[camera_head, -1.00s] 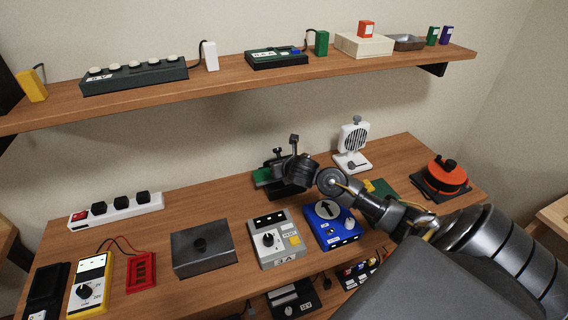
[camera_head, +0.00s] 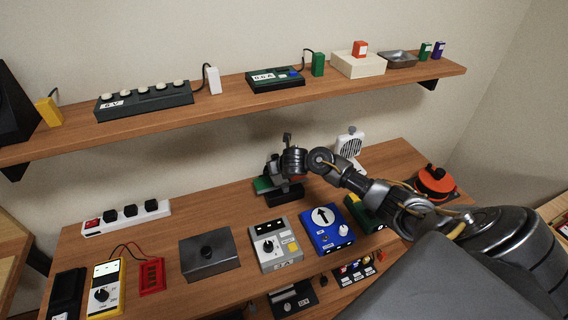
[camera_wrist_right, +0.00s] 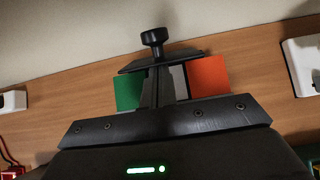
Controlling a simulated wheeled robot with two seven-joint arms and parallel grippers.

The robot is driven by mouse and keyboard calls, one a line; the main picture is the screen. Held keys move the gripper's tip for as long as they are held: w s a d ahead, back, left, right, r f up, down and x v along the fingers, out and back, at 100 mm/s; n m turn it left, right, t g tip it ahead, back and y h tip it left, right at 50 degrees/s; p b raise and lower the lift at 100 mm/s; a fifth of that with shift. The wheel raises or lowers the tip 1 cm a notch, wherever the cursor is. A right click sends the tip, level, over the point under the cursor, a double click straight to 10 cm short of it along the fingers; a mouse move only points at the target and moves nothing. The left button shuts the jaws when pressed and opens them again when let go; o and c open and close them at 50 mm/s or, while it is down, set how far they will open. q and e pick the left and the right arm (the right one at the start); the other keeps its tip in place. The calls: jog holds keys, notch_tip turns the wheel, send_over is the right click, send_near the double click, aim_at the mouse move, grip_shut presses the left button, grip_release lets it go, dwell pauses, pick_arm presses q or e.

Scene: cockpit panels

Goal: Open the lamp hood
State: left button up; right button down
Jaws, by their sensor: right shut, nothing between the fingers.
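A small device with a green block (camera_head: 263,185) and a black base (camera_head: 286,197) stands at the back middle of the desk; I take it for the lamp unit. In the right wrist view, a dark plate with a black knob (camera_wrist_right: 154,38) stands above a green panel (camera_wrist_right: 129,91) and an orange panel (camera_wrist_right: 208,76); it looks like the hood. My right gripper (camera_head: 275,168) is at this device, shut and empty. Its fingers (camera_wrist_right: 165,85) are in front of the panels, just below the plate. I cannot tell whether they touch it. My left gripper is not in view.
A grey box with a knob (camera_head: 208,261), a grey meter (camera_head: 279,252) and a blue dial box (camera_head: 323,238) stand in front. A white fan-like unit (camera_head: 350,147) is behind my right arm. The shelf (camera_head: 230,99) runs above.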

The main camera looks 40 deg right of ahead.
aim_at(275, 157)
jog(key=shift+w+d+r+b, duration=0.2)
jog(key=shift+w+r, duration=0.15)
jog(key=shift+w, duration=0.2)
jog(key=shift+w+d+r+b, duration=0.1)
jog(key=shift+w+r+b, duration=0.15)
jog(key=shift+w, duration=0.25)
jog(key=shift+r, duration=0.2)
jog(key=shift+r+p, duration=0.7)
jog(key=shift+p, duration=0.1)
jog(key=s+r+p, duration=0.3)
jog(key=r+p, duration=0.6)
jog(key=shift+a+r, duration=0.25)
jog(key=shift+a, duration=0.15)
jog(key=shift+s, duration=0.1)
